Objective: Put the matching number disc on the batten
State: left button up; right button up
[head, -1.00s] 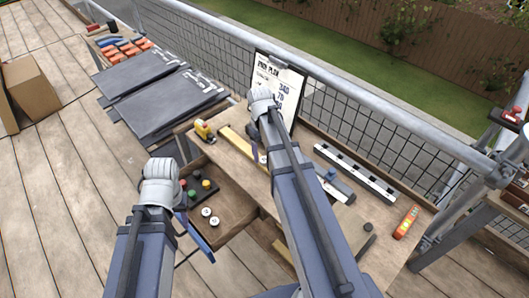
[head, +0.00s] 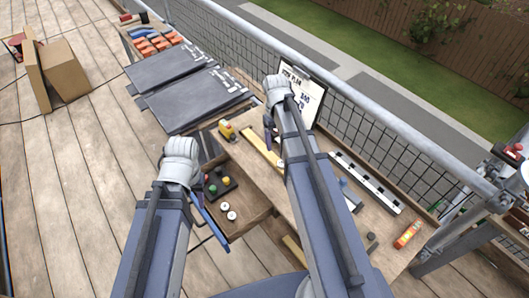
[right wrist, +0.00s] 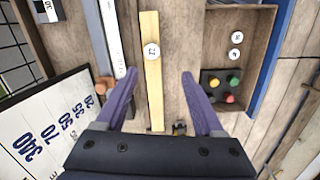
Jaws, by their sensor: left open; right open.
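The pale yellow batten (right wrist: 152,95) lies on the bench between the fingers of my right gripper (right wrist: 158,103) in the right wrist view. A white number disc (right wrist: 151,51) rests on it; its number looks like 22 but is small. The batten also shows in the head view (head: 262,147). Two more white discs (right wrist: 236,37) (right wrist: 234,54) lie in the open drawer (right wrist: 211,42). My right gripper is open and empty above the batten. My left gripper (head: 164,157) is open beside the drawer, its fingers mostly hidden by its wrist. The roof plan clipboard (right wrist: 48,125) carries printed numbers.
A dark block with coloured knobs (right wrist: 221,86) sits in the drawer. A yellow tool (head: 227,130), a long pale rail (head: 368,183) and an orange level (head: 407,235) lie on the bench. Dark slates (head: 195,95) are stacked behind, along the mesh railing.

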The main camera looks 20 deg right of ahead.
jog(key=s+a, duration=0.7)
jog(key=a, duration=0.2)
jog(key=s+a+n, duration=0.1)
jog(key=s+a, duration=0.6)
jog(key=a, duration=0.3)
jog(key=shift+n+t+h, duration=0.3)
jog(key=shift+t+h, duration=0.1)
jog(key=shift+a, duration=0.1)
